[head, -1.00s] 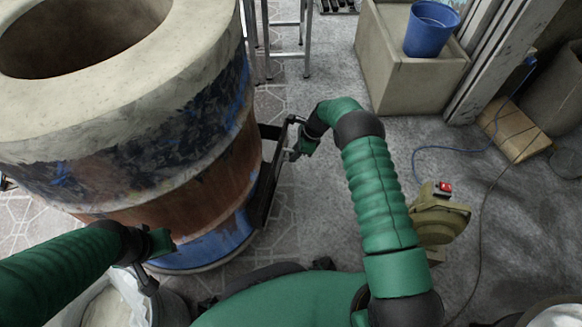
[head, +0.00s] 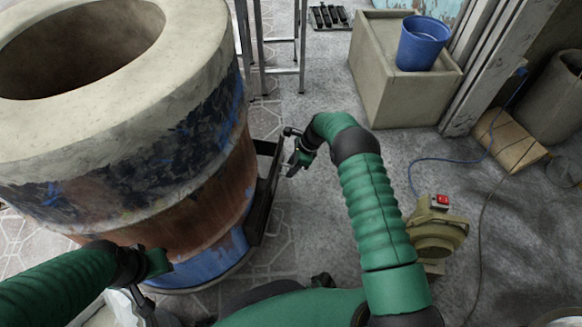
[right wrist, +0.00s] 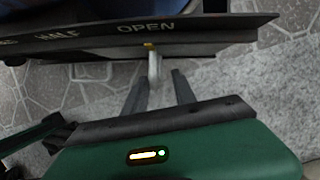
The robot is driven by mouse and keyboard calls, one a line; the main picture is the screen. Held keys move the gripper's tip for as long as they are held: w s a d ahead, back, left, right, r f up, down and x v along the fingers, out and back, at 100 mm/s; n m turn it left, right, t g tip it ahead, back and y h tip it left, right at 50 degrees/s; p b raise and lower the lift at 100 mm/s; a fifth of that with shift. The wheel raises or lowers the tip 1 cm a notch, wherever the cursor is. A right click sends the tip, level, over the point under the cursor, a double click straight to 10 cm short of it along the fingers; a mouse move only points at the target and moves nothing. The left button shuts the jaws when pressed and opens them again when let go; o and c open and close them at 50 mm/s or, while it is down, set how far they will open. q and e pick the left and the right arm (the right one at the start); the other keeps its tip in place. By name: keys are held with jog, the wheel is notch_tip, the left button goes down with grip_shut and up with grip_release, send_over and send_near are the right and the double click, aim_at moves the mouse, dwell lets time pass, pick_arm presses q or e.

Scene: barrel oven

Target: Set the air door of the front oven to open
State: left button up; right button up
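The front oven (head: 205,130) is a big barrel with a pale rim and a blue and brown side, at left in the head view. The dark air door frame (head: 264,190) is on its right side. In the right wrist view, the dark plate (right wrist: 185,33) reads HALF and OPEN. A yellow mark (right wrist: 149,45) and a pale metal handle (right wrist: 154,66) sit below the word OPEN. My right gripper (right wrist: 160,72) is open, its fingers apart on either side of the handle. My left gripper (head: 143,305) is low at left, its fingers partly hidden.
A yellowish blower (head: 437,235) with a red switch stands on the floor right of my right arm. A blue bucket (head: 423,45) rests on a beige block (head: 375,75) at the back. A metal stand (head: 282,70) is behind the oven.

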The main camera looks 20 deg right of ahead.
jog(key=p+v, duration=0.8)
jog(key=v, duration=0.8)
jog(key=shift+r+p, duration=0.15)
jog(key=shift+p, duration=0.15)
jog(key=shift+d, duration=0.15)
